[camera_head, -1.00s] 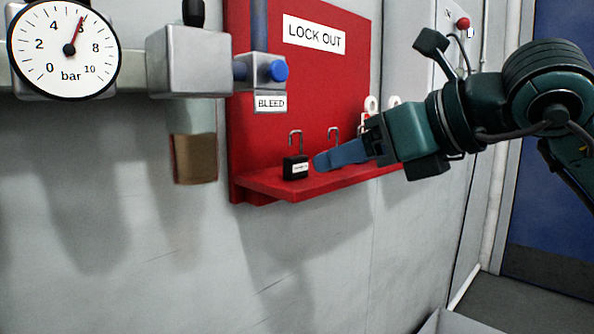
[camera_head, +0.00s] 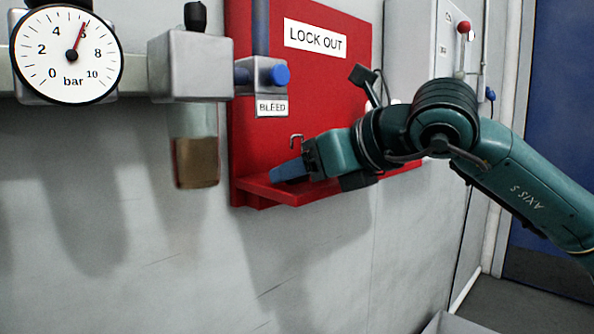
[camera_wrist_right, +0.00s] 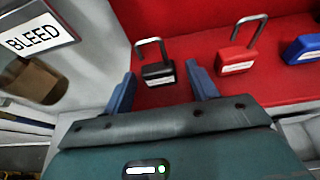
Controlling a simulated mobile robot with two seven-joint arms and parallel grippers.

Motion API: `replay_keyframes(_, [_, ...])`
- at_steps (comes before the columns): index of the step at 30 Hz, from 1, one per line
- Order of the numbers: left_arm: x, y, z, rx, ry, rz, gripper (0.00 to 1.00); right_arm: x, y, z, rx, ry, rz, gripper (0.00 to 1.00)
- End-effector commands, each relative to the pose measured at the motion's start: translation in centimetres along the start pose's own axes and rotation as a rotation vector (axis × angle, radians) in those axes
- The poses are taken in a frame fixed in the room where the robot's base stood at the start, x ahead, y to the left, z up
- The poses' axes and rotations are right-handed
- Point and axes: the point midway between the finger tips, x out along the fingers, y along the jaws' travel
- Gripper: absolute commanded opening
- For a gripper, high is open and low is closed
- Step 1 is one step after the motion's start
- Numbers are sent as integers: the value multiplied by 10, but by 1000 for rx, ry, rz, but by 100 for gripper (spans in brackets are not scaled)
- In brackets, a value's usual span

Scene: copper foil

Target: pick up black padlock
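The black padlock (camera_wrist_right: 158,74) stands on the red shelf of the lock-out board, its open shackle up. In the head view only its shackle (camera_head: 296,140) shows; the body is hidden behind my right gripper (camera_head: 288,171). In the right wrist view my right gripper (camera_wrist_right: 161,76) is open, its two blue fingers on either side of the padlock with a gap at each side. The padlock appears between the fingertips and is not gripped. My left gripper is not in view.
A red padlock (camera_wrist_right: 238,60) and a blue padlock (camera_wrist_right: 303,49) stand to the right on the shelf (camera_head: 262,194). The bleed valve (camera_head: 263,77) with its blue knob is above left, beside a sight glass (camera_head: 196,160). The pressure gauge (camera_head: 45,60) is far left.

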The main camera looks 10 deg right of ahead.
Motion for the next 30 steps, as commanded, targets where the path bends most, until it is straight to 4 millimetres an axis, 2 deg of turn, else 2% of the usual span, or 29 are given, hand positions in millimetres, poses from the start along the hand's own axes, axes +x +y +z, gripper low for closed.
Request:
replay_keyframes(2, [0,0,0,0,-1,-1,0,0,0,0,0,0,0,51])
replay_keyframes(16, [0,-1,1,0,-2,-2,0,0,0,0,0,0,0,13])
replay_keyframes(25, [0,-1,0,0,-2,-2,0,-2,0,2,0,-2,0,11])
replay_keyframes(30, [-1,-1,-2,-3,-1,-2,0,-10,0,12,-1,-5,-2,11])
